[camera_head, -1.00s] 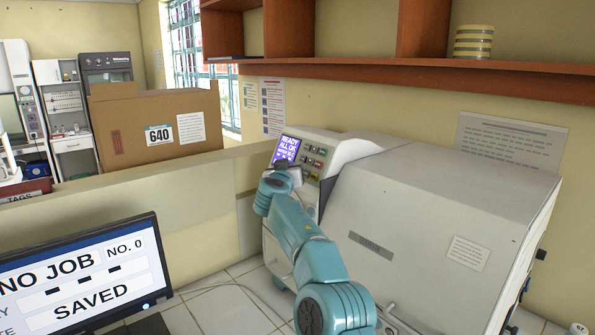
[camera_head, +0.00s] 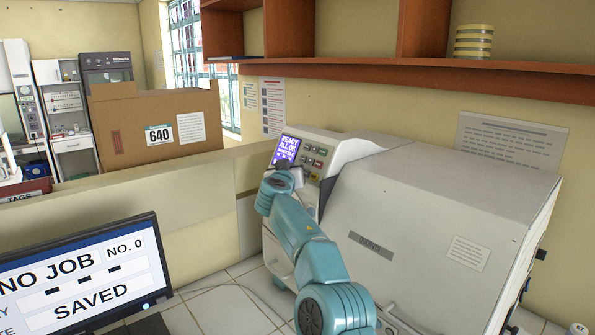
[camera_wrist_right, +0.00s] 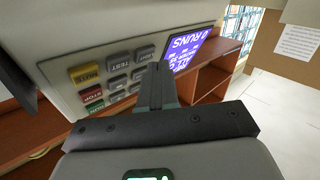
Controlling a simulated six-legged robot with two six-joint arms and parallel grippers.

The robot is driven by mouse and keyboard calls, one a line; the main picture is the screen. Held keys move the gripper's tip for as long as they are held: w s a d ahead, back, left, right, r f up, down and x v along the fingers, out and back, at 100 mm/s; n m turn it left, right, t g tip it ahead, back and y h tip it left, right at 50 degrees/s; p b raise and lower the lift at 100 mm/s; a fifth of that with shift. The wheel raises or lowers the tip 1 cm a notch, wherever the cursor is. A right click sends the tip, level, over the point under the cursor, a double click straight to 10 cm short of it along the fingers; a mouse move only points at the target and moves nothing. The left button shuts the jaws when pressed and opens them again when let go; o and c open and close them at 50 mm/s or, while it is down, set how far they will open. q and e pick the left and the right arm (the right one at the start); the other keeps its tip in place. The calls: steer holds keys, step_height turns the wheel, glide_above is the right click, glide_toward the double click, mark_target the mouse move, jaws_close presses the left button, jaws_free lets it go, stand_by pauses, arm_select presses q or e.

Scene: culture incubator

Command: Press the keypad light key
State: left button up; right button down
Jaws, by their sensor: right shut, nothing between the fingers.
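The keypad (camera_head: 315,158) is on the slanted front panel of the white incubator (camera_head: 440,210), just right of its lit purple screen (camera_head: 287,149). The keypad also shows in the right wrist view (camera_wrist_right: 117,77), upside down, with grey keys and a yellow, a red and a green key. My right gripper (camera_head: 287,164) is at the panel, over the lower screen edge beside the keypad. In the right wrist view its closed, empty fingers (camera_wrist_right: 157,70) point at the panel between keys and screen; contact is unclear. My left gripper is not in view.
A monitor (camera_head: 85,275) stands at the lower left. A low partition (camera_head: 150,205) runs behind it, with a cardboard box (camera_head: 155,125) beyond. A wooden shelf (camera_head: 400,68) overhangs the incubator. The tiled surface (camera_head: 215,310) between monitor and incubator is mostly clear.

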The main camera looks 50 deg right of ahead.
steer(key=shift+d+f, duration=0.1)
steer(key=shift+d, duration=0.2)
stand_by(0.4)
steer(key=shift+a, duration=0.55)
steer(key=shift+w+a+r, duration=0.1)
steer(key=shift+r, duration=0.1)
steer(key=shift+w+a+r+b, duration=0.1)
steer(key=shift+a+r+b, duration=0.25)
steer(key=shift+a, duration=0.5)
steer(key=shift+w+a+r+b, duration=0.1)
steer(key=shift+a+r, duration=0.4)
steer(key=shift+a, duration=0.35)
steer(key=shift+w+a+r+b, duration=0.1)
steer(key=shift+a+r+b, duration=0.25)
steer(key=shift+a, duration=0.5)
steer(key=shift+r, duration=0.1)
steer(key=shift+s, duration=0.15)
